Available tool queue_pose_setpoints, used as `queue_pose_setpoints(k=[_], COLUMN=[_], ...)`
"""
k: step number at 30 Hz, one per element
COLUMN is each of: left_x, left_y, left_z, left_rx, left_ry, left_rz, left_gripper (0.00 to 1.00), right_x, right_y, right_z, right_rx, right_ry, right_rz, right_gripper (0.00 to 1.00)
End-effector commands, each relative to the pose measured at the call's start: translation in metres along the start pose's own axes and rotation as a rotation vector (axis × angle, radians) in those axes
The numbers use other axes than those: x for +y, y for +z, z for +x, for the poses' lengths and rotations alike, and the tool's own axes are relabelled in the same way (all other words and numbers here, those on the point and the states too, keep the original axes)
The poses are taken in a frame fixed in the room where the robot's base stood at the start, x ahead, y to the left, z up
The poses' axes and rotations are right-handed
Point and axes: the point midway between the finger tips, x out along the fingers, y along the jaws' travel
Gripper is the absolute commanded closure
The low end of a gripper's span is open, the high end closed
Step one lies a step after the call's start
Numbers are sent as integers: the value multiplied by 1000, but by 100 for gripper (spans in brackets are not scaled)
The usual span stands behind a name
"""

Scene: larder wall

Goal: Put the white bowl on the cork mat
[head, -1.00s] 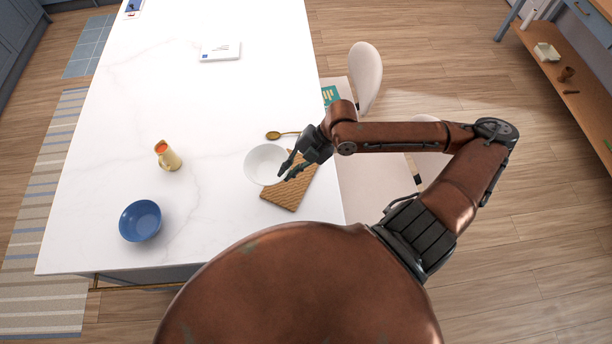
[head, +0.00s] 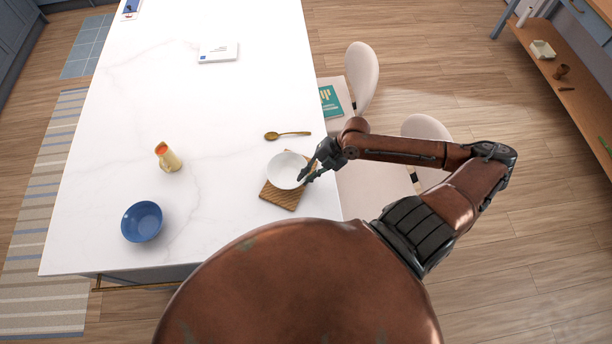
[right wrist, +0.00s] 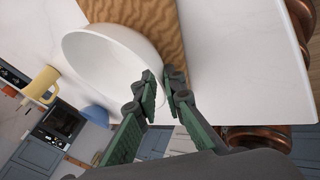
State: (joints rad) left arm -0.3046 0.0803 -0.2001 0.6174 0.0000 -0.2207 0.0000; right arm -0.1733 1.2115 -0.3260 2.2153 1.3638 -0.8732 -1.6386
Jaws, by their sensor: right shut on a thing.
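The white bowl (head: 285,168) is upright over the cork mat (head: 283,197), hiding most of its middle and far part. In the right wrist view the bowl (right wrist: 105,58) and the wavy-grained mat (right wrist: 164,22) overlap. My right gripper (head: 304,177) is shut on the bowl's right rim. Its fingers (right wrist: 164,82) also show at the rim in the right wrist view. I cannot tell whether the bowl touches the mat or hangs slightly above it. My left gripper is not in view.
A gold spoon (head: 288,135) lies just beyond the mat. Chairs (head: 362,78) line the right edge. The table's middle is clear.

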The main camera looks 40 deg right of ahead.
Motion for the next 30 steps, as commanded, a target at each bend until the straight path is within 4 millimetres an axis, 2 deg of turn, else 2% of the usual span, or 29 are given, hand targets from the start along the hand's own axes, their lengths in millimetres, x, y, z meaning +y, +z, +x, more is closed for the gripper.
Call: queue_pose_setpoints(k=[2, 3, 10, 20, 26, 30], left_x=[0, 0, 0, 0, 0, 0], left_y=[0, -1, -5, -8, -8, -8], left_z=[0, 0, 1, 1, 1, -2], left_rx=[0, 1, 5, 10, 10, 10], left_ry=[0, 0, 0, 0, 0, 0], left_rz=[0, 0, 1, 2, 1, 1], left_gripper=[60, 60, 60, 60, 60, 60], right_x=[0, -2, -2, -1, -2, -2], right_y=[0, 0, 0, 1, 2, 1], right_z=[0, 1, 0, -3, -30, -61], right_rx=[0, 0, 0, -2, -5, -5], right_ry=[-1, -3, -3, -3, -7, -8], right_rz=[0, 2, 2, 1, 1, 2], right_gripper=[100, 89, 73, 73, 73, 73])
